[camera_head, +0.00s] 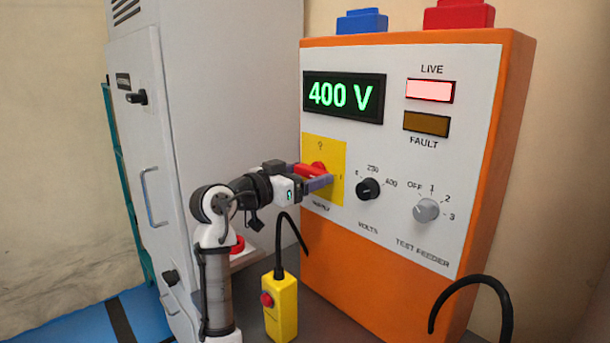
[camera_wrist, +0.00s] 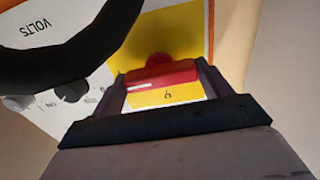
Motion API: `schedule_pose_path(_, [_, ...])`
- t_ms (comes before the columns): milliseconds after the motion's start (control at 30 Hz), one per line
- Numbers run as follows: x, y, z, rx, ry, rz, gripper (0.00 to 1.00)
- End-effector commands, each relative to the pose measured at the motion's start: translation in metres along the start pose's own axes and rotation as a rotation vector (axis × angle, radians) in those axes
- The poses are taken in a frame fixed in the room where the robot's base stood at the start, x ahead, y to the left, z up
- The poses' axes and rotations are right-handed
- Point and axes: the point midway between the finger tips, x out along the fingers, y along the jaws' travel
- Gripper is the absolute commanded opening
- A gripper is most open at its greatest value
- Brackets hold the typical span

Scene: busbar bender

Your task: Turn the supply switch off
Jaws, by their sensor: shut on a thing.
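The supply switch is a red rotary handle (camera_head: 311,171) on a yellow plate (camera_head: 336,158) at the left of the panel's front. In the wrist view the red handle (camera_wrist: 160,74) lies crosswise between my two fingers, in front of the yellow plate (camera_wrist: 180,32). My gripper (camera_head: 308,178) is at the switch, with its fingers shut on the handle, one on each side. Part of the handle and the plate's markings are hidden by the fingers in the head view. The display (camera_head: 343,96) reads 400 V, and the LIVE lamp (camera_head: 430,91) is lit.
The orange cabinet (camera_head: 400,275) also carries a black VOLTS knob (camera_head: 368,188), a grey TEST FEEDER knob (camera_head: 426,210) and a dim FAULT lamp (camera_head: 426,124). A yellow pendant (camera_head: 281,307) with a red button stands below my gripper. A grey cabinet (camera_head: 215,85) stands at left.

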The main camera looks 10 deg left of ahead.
Motion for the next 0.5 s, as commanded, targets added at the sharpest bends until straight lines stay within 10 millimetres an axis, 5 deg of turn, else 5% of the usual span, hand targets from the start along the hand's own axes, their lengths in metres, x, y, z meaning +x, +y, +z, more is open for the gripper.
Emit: schedule_pose_path(500, [0.0002, 0.0003, -0.0033, -0.285, 0.0, 0.001, 0.55])
